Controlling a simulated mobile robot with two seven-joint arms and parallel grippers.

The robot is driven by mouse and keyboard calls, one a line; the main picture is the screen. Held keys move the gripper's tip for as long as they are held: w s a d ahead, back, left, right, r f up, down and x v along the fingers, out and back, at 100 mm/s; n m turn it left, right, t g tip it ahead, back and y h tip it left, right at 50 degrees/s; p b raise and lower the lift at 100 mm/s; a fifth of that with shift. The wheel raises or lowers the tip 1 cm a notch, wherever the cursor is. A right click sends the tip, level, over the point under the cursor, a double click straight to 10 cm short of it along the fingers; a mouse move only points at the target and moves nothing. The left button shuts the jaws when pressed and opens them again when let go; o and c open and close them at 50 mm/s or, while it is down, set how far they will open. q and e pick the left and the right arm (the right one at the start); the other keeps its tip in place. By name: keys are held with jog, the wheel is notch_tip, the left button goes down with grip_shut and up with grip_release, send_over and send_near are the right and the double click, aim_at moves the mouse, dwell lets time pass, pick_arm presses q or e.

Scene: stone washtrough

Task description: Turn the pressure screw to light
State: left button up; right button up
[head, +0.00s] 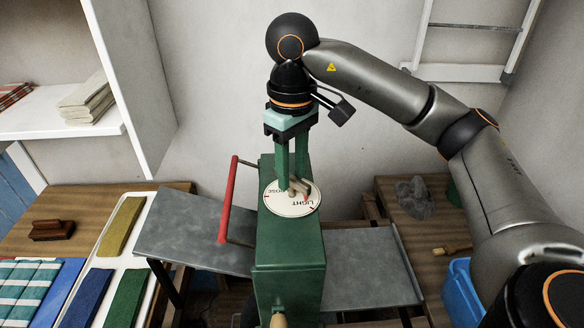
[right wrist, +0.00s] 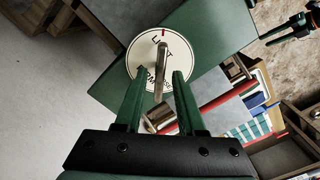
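The pressure screw (head: 299,187) is a small metal bar handle at the centre of a round white dial (head: 304,208) on top of a green machine (head: 291,245). The dial carries the word LIGHT and other lettering that is partly hidden. My right gripper (head: 293,180) reaches straight down over the dial with its green fingers beside the handle. In the right wrist view the fingers (right wrist: 159,73) stand apart, with the bar (right wrist: 161,62) between them and visible gaps. One bar end points near LIGHT and a red mark.
A red bar (head: 228,200) stands out at the machine's left. Grey metal boards (head: 195,232) extend on both sides. Coloured cloths (head: 122,226) lie on a white tray at left. A blue bin (head: 460,292) is at right.

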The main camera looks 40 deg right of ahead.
aim_at(292, 176)
jog(key=shift+o, duration=0.2)
jog(key=shift+r, duration=0.1)
notch_tip(292, 176, up, 12)
jog(key=p, duration=0.3)
jog(key=shift+r+p, duration=0.15)
jog(key=shift+p, duration=0.2)
dwell(0.4)
